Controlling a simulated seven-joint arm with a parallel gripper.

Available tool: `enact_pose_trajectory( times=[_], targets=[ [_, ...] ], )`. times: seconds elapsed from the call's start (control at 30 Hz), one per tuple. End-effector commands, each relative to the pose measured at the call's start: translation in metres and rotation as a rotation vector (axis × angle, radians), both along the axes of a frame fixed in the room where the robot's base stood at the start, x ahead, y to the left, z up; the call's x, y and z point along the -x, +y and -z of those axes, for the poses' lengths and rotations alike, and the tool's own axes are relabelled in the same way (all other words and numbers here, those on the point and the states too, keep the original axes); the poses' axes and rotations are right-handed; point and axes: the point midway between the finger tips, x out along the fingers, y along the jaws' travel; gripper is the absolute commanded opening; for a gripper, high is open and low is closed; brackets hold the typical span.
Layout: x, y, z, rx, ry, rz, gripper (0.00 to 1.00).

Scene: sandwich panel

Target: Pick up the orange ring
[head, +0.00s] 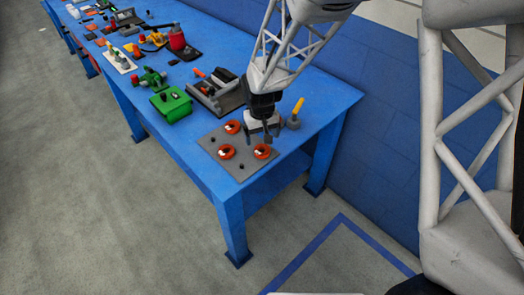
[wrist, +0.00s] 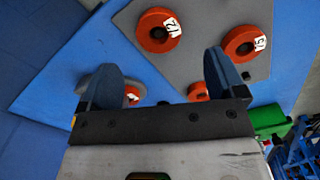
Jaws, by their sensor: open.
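Orange rings with white labels lie on a grey plate (head: 240,167) at the near end of the blue table. In the head view one is at the plate's back (head: 231,131), one at front left (head: 225,156) and one at front right (head: 262,156). My gripper (head: 260,138) is open and empty, pointing down above the plate's right side. In the wrist view two rings, upper middle (wrist: 147,41) and upper right (wrist: 234,41), lie beyond the fingertips (wrist: 160,66). Two more orange pieces show lower down: one (wrist: 133,94) partly behind the left finger, one (wrist: 197,91) partly hidden by the gripper.
A yellow-handled piece on a grey base (head: 296,113) stands close right of my gripper. A grey holder (head: 218,92) and a green box (head: 172,104) stand farther back. More parts line the table's far end. Small black pegs rise from the plate.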

Motion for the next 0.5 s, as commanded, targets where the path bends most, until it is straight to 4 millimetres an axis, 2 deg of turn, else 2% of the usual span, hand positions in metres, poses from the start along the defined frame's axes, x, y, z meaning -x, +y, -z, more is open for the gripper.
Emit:
enact_pose_trajectory(
  times=[0.17, 0.5],
  targets=[
    [0.0000, -0.0001, 0.0109, 0.000, -0.001, 0.000, 0.89],
    [0.0000, -0.0001, 0.0122, 0.000, -0.001, 0.000, 0.89]
  ],
)
